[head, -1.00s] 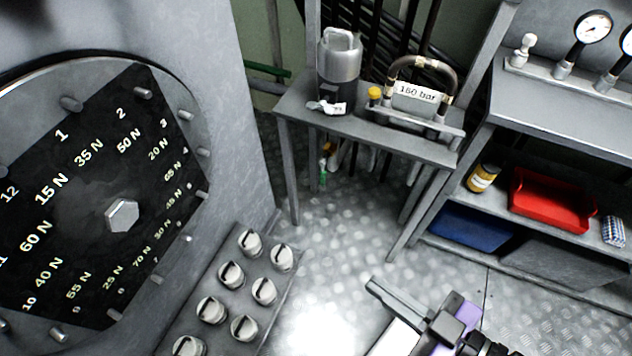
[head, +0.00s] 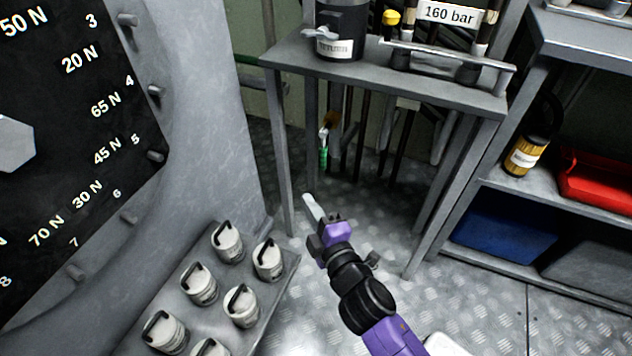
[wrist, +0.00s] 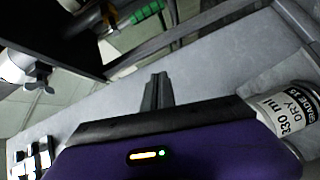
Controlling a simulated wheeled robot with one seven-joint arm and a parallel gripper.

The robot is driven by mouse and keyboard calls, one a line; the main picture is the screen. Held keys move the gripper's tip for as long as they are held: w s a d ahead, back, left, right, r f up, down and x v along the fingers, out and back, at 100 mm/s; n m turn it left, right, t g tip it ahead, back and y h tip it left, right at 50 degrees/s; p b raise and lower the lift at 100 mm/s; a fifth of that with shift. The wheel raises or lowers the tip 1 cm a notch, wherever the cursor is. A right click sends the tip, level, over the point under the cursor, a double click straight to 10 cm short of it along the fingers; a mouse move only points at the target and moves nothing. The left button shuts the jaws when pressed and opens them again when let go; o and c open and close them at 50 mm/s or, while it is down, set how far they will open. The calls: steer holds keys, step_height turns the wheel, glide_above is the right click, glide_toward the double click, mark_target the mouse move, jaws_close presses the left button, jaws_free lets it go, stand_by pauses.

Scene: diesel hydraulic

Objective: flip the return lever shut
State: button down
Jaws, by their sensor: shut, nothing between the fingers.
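A dark canister (head: 342,20) stands on the grey stand, with a blurred label that seems to read "return" and a small pale winged lever (head: 319,33) on its front left. Below the stand top hangs a green-sleeved handle (head: 323,152) with an orange-brown part beside it; the green sleeve also shows at the top of the wrist view (wrist: 147,12). I cannot tell for certain which of these is the return lever. My gripper (head: 312,206) is shut and empty, low in front of the stand's left legs, below and apart from both. Its shut fingers point up in the wrist view (wrist: 157,85).
The grey stand (head: 440,80) has thin legs on both sides. Several pale labelled cans with black handles (head: 228,240) sit on a sloping panel at lower left. A shelf (head: 540,190) with a yellow-black bottle, red tray and blue bin stands right. Bare floor lies between.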

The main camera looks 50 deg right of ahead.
mark_target(325, 146)
steer(key=w+d+f+n+h+b, duration=0.1)
steer(key=w+d+b, duration=0.1)
steer(key=w+d, duration=0.2)
steer(key=shift+d+f+n+h+b, duration=0.3)
steer(key=shift+d+f+b, duration=0.1)
steer(key=shift+d, duration=0.15)
steer(key=shift+w, duration=0.1)
steer(key=x, duration=1)
steer(key=shift+s+d+p, duration=0.75)
steer(key=shift+s+d, duration=0.65)
steer(key=shift+s, duration=0.1)
steer(key=shift+r+p, duration=0.2)
steer(key=shift+p, duration=0.35)
